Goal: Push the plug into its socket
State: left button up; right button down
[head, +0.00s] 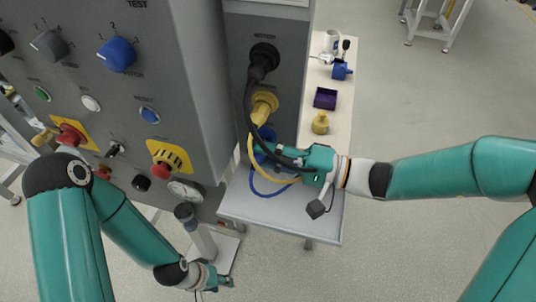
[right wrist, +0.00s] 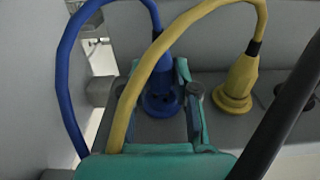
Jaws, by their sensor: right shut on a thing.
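A blue plug (right wrist: 164,78) with a blue cable (right wrist: 67,75) stands between the fingers of my right gripper (right wrist: 166,90), which is shut on it. In the head view the blue plug (head: 265,138) is at the lowest position on the cabinet's side panel, partly hidden by cables and my right gripper (head: 276,148). Its round blue base shows in the wrist view; the socket face is hidden, so I cannot tell how deep the plug sits. My left gripper (head: 222,284) is low near the picture's bottom, away from the plug; its finger opening is unclear.
A yellow plug (head: 262,106) and a black plug (head: 262,60) sit in the side panel above. Their yellow and black cables hang across my right gripper. A grey shelf (head: 325,222) lies below.

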jog(key=shift+w+d, duration=0.2)
jog(key=shift+w, duration=0.3)
dwell(0.4)
jog(key=c, duration=0.8)
grip_release()
jog(key=shift+w, duration=0.1)
jog(key=v, duration=1.2)
